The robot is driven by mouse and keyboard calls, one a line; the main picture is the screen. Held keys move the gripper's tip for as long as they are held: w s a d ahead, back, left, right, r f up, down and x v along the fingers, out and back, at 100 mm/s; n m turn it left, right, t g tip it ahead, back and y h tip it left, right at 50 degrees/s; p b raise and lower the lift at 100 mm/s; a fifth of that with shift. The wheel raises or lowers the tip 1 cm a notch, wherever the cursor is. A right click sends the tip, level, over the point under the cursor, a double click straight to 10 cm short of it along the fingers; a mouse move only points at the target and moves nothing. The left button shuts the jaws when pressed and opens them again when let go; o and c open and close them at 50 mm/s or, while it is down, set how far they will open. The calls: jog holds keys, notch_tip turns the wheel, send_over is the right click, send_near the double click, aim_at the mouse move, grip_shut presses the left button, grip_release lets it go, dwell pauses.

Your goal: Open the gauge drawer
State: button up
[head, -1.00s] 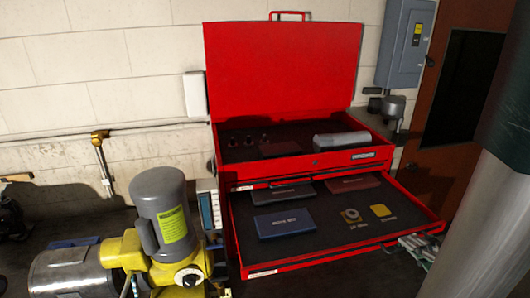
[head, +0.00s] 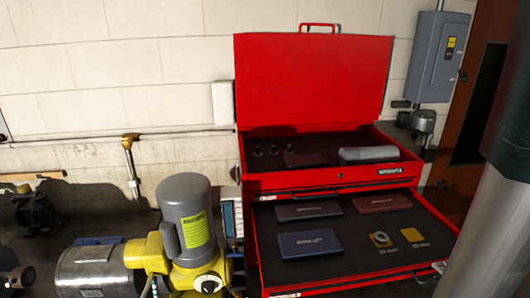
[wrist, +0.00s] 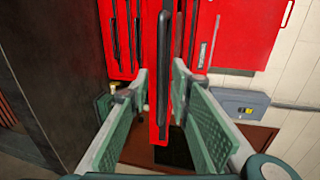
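The red tool chest (head: 262,182) stands against the wall with its lid up. One wide drawer (head: 345,276) is pulled out well forward. It holds a blue case (head: 310,243), a dark case, a brownish-red case, a ring-shaped part and a yellow block. In the wrist view my gripper (wrist: 160,85) has its two green fingers apart. A red drawer edge (wrist: 157,132) with a dark strip lies between them; I cannot tell whether they touch it. My gripper does not show in the head view.
A yellow-based grey motor (head: 187,215) and a silver motor (head: 92,270) stand left of the chest. A grey column fills the right edge. A grey electrical box (head: 438,58) hangs on the wall beside a brown door. The chest's top tray holds several small items.

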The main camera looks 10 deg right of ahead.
jog(key=shift+s, duration=0.2)
dwell(0.4)
jog(key=f+v, duration=0.2)
jog(key=v, duration=1.4)
jog(key=shift+s+f, duration=0.15)
jog(key=shift+s, duration=0.2)
dwell(0.9)
jog(key=shift+w, duration=0.15)
dwell(0.5)
jog(key=shift+r+x, duration=0.2)
jog(key=shift+x, duration=0.85)
jog(key=shift+r+x, duration=0.25)
jog(key=shift+x, duration=0.85)
jog(key=r+x, duration=0.2)
jog(key=x, duration=0.8)
jog(key=shift+w+f, duration=0.35)
jog(key=shift+w, duration=0.2)
dwell(2.1)
